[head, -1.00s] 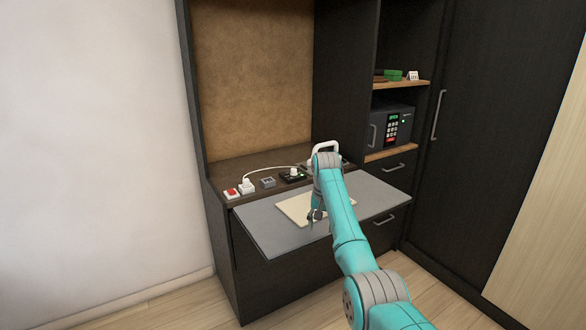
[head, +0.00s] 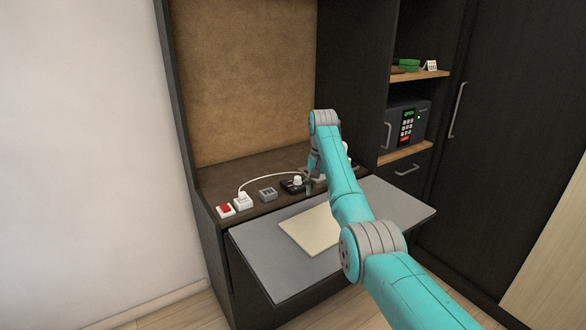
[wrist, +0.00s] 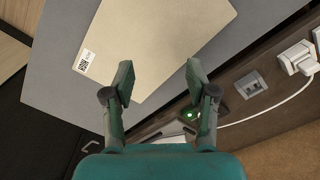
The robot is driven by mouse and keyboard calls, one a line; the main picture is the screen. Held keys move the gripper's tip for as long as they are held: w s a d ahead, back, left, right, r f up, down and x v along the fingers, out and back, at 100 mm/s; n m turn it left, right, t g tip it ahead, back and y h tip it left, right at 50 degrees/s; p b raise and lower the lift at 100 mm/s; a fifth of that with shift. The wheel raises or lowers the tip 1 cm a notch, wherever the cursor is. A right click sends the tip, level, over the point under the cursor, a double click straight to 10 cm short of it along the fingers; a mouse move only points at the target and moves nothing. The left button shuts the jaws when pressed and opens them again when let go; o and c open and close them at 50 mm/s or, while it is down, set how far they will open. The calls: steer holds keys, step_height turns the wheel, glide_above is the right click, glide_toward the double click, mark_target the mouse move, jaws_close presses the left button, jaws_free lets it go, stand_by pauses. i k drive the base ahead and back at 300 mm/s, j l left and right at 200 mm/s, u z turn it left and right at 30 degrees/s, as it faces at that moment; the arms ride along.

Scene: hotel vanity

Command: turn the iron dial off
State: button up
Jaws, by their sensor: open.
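A black control box (head: 290,187) with a white dial knob (head: 297,180) sits on the dark wooden ledge, left of my arm. In the wrist view a lit green lamp (wrist: 190,115) shows on what seems to be this box, partly hidden by the right finger; the knob's setting cannot be read. My gripper (head: 312,180) is just right of the box in the head view, partly hidden by my arm. In the wrist view my gripper (wrist: 160,78) is open, with nothing between its fingers. The iron is mostly hidden behind my arm.
Left along the ledge are a grey socket (head: 267,195), a white plug (head: 243,202) with a white cord, and a red switch (head: 225,210). A beige board (head: 310,230) lies on the grey fold-down top (head: 270,262). A safe (head: 405,122) stands at right.

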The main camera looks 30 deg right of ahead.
mark_target(298, 181)
steer(key=i+l, duration=0.2)
steer(key=i, duration=0.2)
steer(key=i+l, duration=0.15)
steer(key=i, duration=0.3)
